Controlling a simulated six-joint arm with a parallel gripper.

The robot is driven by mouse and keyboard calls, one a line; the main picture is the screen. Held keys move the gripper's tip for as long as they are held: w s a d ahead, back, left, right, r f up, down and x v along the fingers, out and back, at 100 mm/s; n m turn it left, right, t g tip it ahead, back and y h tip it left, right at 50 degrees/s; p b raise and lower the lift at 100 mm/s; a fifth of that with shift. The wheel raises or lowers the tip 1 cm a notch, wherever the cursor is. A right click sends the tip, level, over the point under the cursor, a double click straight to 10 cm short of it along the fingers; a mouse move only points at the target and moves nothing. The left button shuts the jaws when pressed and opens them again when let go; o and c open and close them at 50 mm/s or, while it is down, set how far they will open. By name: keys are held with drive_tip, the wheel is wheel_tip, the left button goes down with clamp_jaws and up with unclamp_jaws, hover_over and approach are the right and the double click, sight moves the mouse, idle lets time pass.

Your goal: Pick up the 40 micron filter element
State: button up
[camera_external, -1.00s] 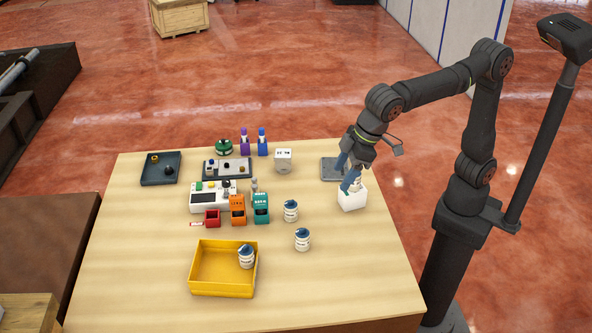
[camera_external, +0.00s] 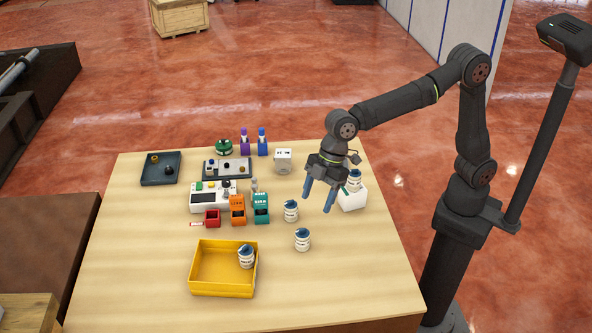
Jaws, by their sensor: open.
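Several white cylinders with dark blue tops look like filter elements; their labels are too small to read, so I cannot tell which is 40 micron. One cylinder (camera_external: 291,211) stands on the table, and another (camera_external: 302,240) stands a little nearer the front. A third (camera_external: 246,257) is inside the yellow bin (camera_external: 211,291), at its right side. One more (camera_external: 354,181) sits on the white block (camera_external: 353,200). My gripper (camera_external: 317,206) is open and empty, fingers pointing down, above the table between the standing cylinders and the white block.
Left of the cylinders are a teal box (camera_external: 261,210), an orange box (camera_external: 238,212), a red box (camera_external: 212,219) and a white device (camera_external: 208,199). Behind are a dark tray (camera_external: 161,170) and purple and blue bottles (camera_external: 262,142). The table's front right is clear.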

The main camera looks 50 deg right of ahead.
sight(305, 230)
drive_tip(key=x, duration=0.8)
drive_tip(key=shift+f, duration=0.1)
drive_tip(key=shift+x, duration=2.9)
drive_tip(key=shift+w+d, duration=0.1)
drive_tip(key=shift+w, duration=0.05)
drive_tip(key=c, duration=1.1)
